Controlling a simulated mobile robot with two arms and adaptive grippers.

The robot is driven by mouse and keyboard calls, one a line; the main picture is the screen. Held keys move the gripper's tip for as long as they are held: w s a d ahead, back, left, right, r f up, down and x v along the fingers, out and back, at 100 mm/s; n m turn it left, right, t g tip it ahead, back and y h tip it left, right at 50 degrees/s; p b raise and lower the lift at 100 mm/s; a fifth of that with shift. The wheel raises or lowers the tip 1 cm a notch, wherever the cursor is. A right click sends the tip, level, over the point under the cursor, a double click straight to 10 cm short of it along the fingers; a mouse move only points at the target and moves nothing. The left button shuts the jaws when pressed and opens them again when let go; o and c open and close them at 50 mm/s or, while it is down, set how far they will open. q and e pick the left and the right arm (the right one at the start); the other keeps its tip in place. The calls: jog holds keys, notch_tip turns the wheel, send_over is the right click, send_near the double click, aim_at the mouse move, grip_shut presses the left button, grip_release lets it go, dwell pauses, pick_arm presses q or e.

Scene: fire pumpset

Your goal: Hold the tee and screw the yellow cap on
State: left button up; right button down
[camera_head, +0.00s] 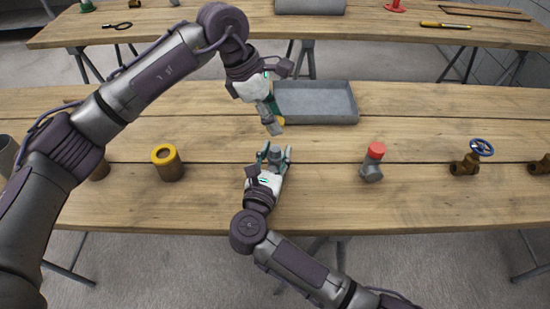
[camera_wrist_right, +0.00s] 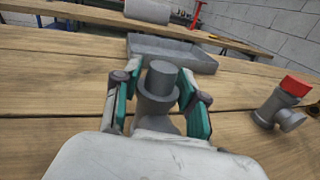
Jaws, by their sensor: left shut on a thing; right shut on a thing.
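The grey tee (camera_head: 275,156) stands upright on the near table, between the fingers of my right gripper (camera_head: 274,152). In the right wrist view the tee (camera_wrist_right: 160,82) shows its bare top end, with the fingers of my right gripper (camera_wrist_right: 156,100) on both sides of it. The yellow cap (camera_head: 281,121) is only partly visible, at the fingertips of my left gripper (camera_head: 273,118). My left gripper is shut on it and points down, above and behind the tee, apart from it. Much of the cap is hidden by the fingers.
A grey tray (camera_head: 318,119) lies behind the grippers. A grey fitting with a red cap (camera_head: 373,161) and a brass valve with a blue wheel (camera_head: 467,162) stand to the right. A brown container with a yellow rim (camera_head: 168,168) stands to the left. The front middle-right tabletop is clear.

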aim_at(276, 149)
pick_arm(q)
jog(key=shift+f, duration=2.35)
jog(key=shift+f, duration=0.1)
jog(key=shift+f, duration=0.8)
jog(key=shift+f, duration=0.55)
jog(key=m+g, duration=0.1)
jog(key=m, duration=0.1)
jog(key=shift+w+m, duration=0.1)
jog(key=shift+m, duration=0.3)
jog(key=m+g, duration=0.1)
jog(key=m, duration=0.2)
jog(key=shift+m+g+y, duration=0.3)
jog(key=shift+m+y, duration=0.1)
jog(key=o, duration=1)
